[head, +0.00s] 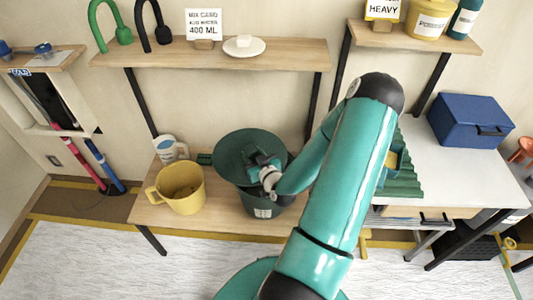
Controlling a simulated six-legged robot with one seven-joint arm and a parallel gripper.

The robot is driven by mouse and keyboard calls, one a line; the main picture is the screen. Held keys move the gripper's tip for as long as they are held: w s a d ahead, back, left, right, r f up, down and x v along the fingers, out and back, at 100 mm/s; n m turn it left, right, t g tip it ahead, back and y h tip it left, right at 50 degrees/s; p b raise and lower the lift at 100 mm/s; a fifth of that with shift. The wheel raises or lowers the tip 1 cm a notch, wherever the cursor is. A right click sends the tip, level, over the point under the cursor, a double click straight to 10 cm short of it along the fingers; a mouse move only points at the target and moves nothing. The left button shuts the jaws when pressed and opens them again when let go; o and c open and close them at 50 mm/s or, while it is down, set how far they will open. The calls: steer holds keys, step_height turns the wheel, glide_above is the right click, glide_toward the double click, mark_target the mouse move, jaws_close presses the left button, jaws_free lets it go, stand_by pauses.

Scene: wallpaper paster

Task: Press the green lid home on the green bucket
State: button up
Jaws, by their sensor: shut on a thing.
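The green lid (232,147) is a dark round disc over the top of the green bucket (257,207). The bucket stands on the low wooden bench and has a pale label on its front. My gripper (258,165) is at the lid's middle, shut on it. The lid looks tilted and reaches past the bucket's left side. Its right part and the bucket's right side are partly behind my teal arm. I cannot tell whether the lid's edge touches the bucket's rim.
A yellow jug (181,188) stands left of the bucket on the bench (225,222), with a white bottle (170,148) behind it. A shelf (290,54) holds a sign and a white plate. A blue toolbox (470,121) sits on the right-hand white table (455,170).

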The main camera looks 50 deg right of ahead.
mark_target(268, 154)
steer(key=shift+m, duration=0.3)
steer(key=s+d, duration=0.1)
steer(key=s, duration=0.1)
steer(key=s+d, duration=0.2)
steer(key=shift+d+r, duration=0.2)
steer(key=shift+d, duration=0.05)
steer(key=shift+w+f, duration=0.1)
steer(key=shift+f, duration=2.85)
steer(key=shift+f, duration=1.15)
steer(key=o, duration=1.1)
steer(key=v, duration=1.4)
steer(key=shift+w+a+r, duration=0.1)
steer(key=shift+w+a, duration=0.05)
steer(key=shift+a, duration=0.15)
